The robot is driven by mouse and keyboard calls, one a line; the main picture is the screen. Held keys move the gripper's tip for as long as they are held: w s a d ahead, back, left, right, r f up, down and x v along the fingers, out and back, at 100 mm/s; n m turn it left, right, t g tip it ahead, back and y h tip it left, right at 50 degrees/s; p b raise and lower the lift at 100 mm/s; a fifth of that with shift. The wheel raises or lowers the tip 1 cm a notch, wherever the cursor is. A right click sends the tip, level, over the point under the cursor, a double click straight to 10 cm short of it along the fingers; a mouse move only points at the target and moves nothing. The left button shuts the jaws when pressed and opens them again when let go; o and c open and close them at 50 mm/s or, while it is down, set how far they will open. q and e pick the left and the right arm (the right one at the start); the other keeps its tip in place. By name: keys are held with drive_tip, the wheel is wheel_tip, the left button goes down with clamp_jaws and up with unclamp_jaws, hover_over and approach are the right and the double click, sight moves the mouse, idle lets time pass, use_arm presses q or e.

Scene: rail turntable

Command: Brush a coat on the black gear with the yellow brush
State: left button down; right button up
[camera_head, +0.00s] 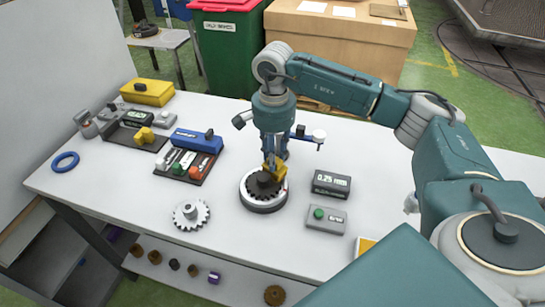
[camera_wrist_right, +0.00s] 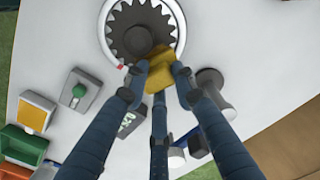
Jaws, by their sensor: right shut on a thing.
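The black gear (camera_head: 263,183) lies on a round white turntable (camera_head: 264,205) near the middle of the table. In the right wrist view the black gear (camera_wrist_right: 121,36) shows its teeth and dark hub inside a grey ring. My right gripper (camera_head: 272,158) is above the gear, pointing down. Its fingers are shut on the yellow brush (camera_head: 276,171), which also shows between the fingertips in the right wrist view (camera_wrist_right: 161,71). The brush is at the gear's hub; I cannot tell whether it touches. My left gripper is not in view.
A display reading 0.25 mm (camera_head: 331,184) and a grey box with a green button (camera_head: 323,218) stand right of the turntable. A white gear (camera_head: 190,214) lies to the left. Behind it are a tray of small blocks (camera_head: 185,165) and a blue box (camera_head: 197,140).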

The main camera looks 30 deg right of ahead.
drive_tip(key=shift+d, duration=0.2)
drive_tip(key=shift+a, duration=0.2)
drive_tip(key=shift+s+a, duration=0.1)
drive_tip(key=shift+a, duration=0.15)
idle(0.3)
drive_tip(key=shift+d, duration=0.25)
drive_tip(key=shift+d+b, duration=0.2)
drive_tip(key=shift+b, duration=0.15)
drive_tip(key=shift+a, duration=0.45)
idle(0.3)
drive_tip(key=shift+d, duration=0.45)
drive_tip(key=shift+a+b, duration=0.3)
drive_tip(key=shift+a, duration=0.15)
idle(0.5)
